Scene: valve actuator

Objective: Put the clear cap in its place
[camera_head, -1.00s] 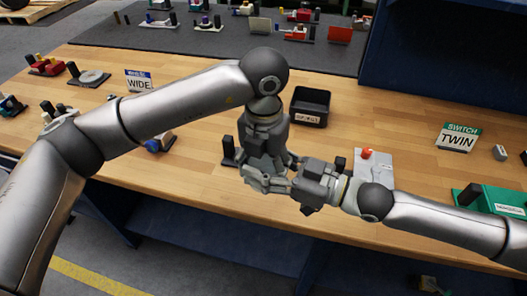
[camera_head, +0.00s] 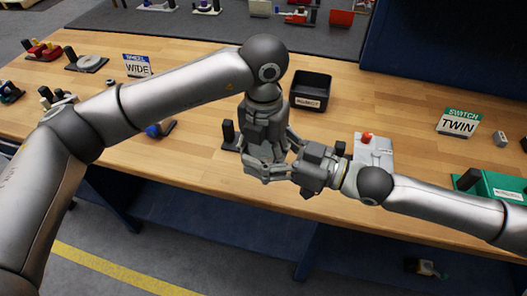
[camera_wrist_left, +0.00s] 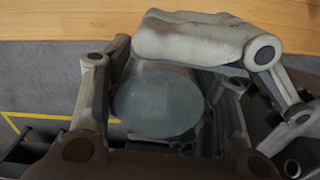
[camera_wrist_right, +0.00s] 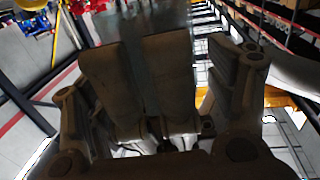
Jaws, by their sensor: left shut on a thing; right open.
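The clear cap (camera_wrist_left: 158,104) shows as a pale, see-through round disc between the fingers of my left gripper in the left wrist view. My left gripper (camera_head: 264,160) points down near the table's front edge and is shut on it. My right gripper (camera_head: 278,160) comes in from the right, open, with its fingers around or beside the left gripper's fingertips. In the right wrist view the open right fingers (camera_wrist_right: 160,90) have the left gripper's dark parts between or behind them. Contact between the right fingers and the cap cannot be told. The cap's place is not identifiable.
A black REJECT bin (camera_head: 310,91) stands behind the grippers. A grey box with a red button (camera_head: 369,137) is close behind the right gripper. A TWIN switch sign (camera_head: 459,122) and a green box (camera_head: 500,186) are at the right. Bare wood (camera_head: 205,165) lies left of the grippers.

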